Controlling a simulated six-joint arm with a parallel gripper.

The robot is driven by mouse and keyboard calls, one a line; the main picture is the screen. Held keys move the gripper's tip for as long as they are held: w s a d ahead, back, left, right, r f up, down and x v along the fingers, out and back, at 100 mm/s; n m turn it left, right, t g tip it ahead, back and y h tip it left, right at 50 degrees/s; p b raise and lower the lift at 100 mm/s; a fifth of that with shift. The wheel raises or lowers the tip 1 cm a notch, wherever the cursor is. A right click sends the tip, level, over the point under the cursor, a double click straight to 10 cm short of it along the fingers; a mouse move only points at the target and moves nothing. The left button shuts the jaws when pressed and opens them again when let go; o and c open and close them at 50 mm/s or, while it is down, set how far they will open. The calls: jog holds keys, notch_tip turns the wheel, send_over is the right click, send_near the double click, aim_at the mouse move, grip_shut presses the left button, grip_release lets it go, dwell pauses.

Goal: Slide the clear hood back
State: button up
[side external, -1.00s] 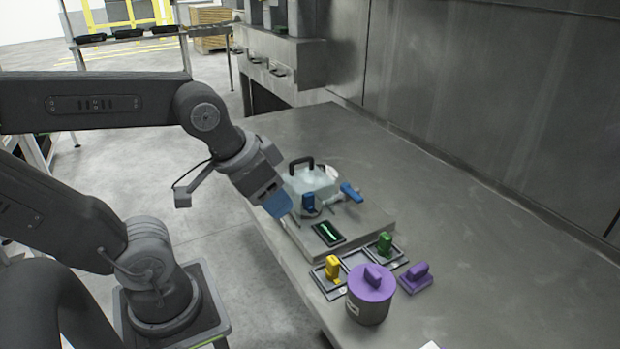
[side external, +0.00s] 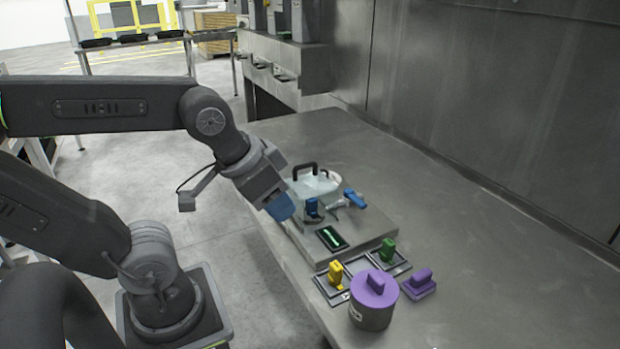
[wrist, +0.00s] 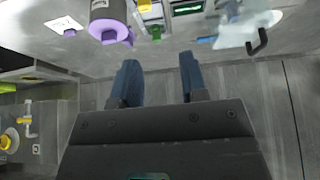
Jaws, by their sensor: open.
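The clear hood (side external: 314,184) with a black arched handle (side external: 305,170) sits at the far end of the grey raised base (side external: 365,238). In the wrist view the hood (wrist: 235,32) and its black handle (wrist: 258,42) show at the upper right. My gripper (side external: 284,208) has blue fingers and is at the left edge of the base, close to the hood in the picture; contact cannot be told. In the wrist view my gripper (wrist: 158,68) is open, with nothing between its fingers.
A green-lit display (side external: 332,238), yellow block (side external: 336,273), green block (side external: 388,249), purple-lidded canister (side external: 373,305) and purple block (side external: 420,283) stand nearer. The right side of the bench is clear.

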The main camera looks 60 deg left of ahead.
jog(key=w+a+r+g+y, duration=0.1)
jog(key=w+a+r+g, duration=0.1)
jog(key=w+a+r, duration=0.4)
jog(key=g+y, duration=0.1)
jog(key=g, duration=0.3)
send_near(304, 165)
jog(key=f, duration=0.2)
jog(key=a+f, duration=0.1)
jog(key=f, duration=0.5)
jog(key=shift+s+a+f, duration=0.1)
jog(key=shift+a+f, duration=0.05)
jog(key=shift+a, duration=0.15)
jog(key=shift+c, duration=0.3)
grip_shut()
